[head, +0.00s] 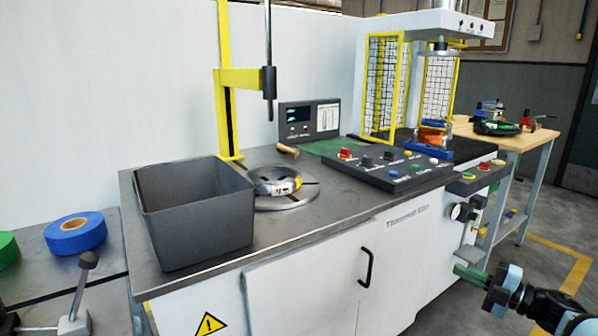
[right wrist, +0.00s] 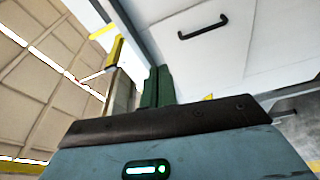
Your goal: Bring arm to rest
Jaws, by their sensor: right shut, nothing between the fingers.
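My right gripper (head: 470,276) is at the lower right of the head view, in the air in front of the white cabinet. Its green fingers are shut and empty, and they also show close together in the right wrist view (right wrist: 158,88). A silvery coil (head: 277,181) lies on the round turntable (head: 287,199) on the dark worktop. My left gripper does not show in the head view.
A grey bin (head: 195,222) stands left of the coil. A control panel (head: 392,168) lies to its right, before a press with yellow mesh guards (head: 385,85). Blue tape (head: 76,234) lies far left. A wooden table (head: 510,140) stands behind right. The cabinet has a black handle (head: 367,268).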

